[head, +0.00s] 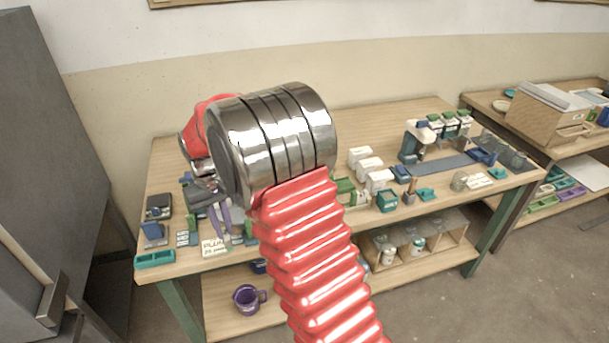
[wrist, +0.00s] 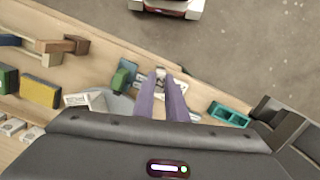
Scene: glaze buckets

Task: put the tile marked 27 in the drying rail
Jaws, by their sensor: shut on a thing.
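My gripper (wrist: 161,82) has purple fingers, also seen in the head view (head: 220,224), low over the front left of the workbench. It is shut on a small pale piece (wrist: 160,73) between the fingertips, apparently a tile; no number is readable on it. A white piece with dark marks (head: 213,246) is right at the fingertips, near the front edge; it also shows around them in the wrist view (wrist: 146,84). I cannot tell whether it is the drying rail, or whether the held piece touches it. My arm hides the middle of the bench.
A teal tray (head: 155,258) stands at the bench's front left corner, right of the fingers in the wrist view (wrist: 228,113). A dark device (head: 158,206) stands behind it. White boxes (head: 366,160) stand right of my arm. A purple mug (head: 248,298) is on the lower shelf.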

